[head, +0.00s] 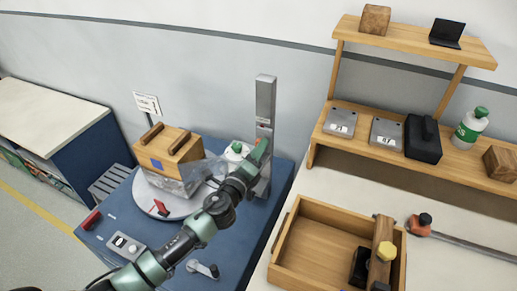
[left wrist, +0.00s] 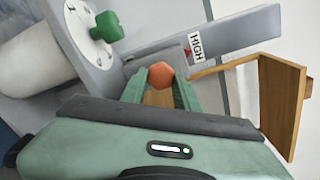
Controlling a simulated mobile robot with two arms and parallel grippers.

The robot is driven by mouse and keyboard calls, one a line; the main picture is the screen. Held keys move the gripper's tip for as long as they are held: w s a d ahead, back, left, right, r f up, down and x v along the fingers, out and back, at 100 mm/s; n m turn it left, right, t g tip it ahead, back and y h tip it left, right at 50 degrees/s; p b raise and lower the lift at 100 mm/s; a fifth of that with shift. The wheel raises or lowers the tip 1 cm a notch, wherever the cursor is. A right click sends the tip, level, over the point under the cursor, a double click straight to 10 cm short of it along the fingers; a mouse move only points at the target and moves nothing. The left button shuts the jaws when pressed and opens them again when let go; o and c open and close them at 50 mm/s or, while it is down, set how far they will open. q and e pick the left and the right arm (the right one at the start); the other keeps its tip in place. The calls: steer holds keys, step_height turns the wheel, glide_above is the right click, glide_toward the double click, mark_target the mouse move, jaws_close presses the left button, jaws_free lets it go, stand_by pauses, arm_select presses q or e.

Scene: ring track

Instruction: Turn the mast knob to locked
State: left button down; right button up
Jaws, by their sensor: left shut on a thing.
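The grey mast (head: 265,100) stands upright near the back edge of the blue table. My left gripper (head: 260,154) is at the mast's lower part and hides the knob in the head view. In the left wrist view the mast knob (left wrist: 161,75) is orange-red and faceted, between the two green fingers of my left gripper (left wrist: 160,90), which is shut on it. I cannot tell from these frames which setting the knob points to. My right gripper is not in view.
A turntable (head: 180,210) carries a wooden block (head: 168,150) with handles, left of my forearm. A white container with a green cap (head: 238,149) is close beside the gripper. A wooden tray (head: 312,248) and a shelf (head: 400,40) stand at the right.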

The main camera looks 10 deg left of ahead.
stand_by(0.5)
arm_select(q)
steer(key=c, duration=1.1)
jaws_free()
steer(key=s, duration=0.2)
steer(key=s+a, duration=0.1)
steer(key=s, duration=0.4)
steer(key=shift+s+a+b, duration=0.25)
steer(key=shift+s+b, duration=0.1)
steer(key=shift+b, duration=0.05)
steer(key=shift+f, duration=0.1)
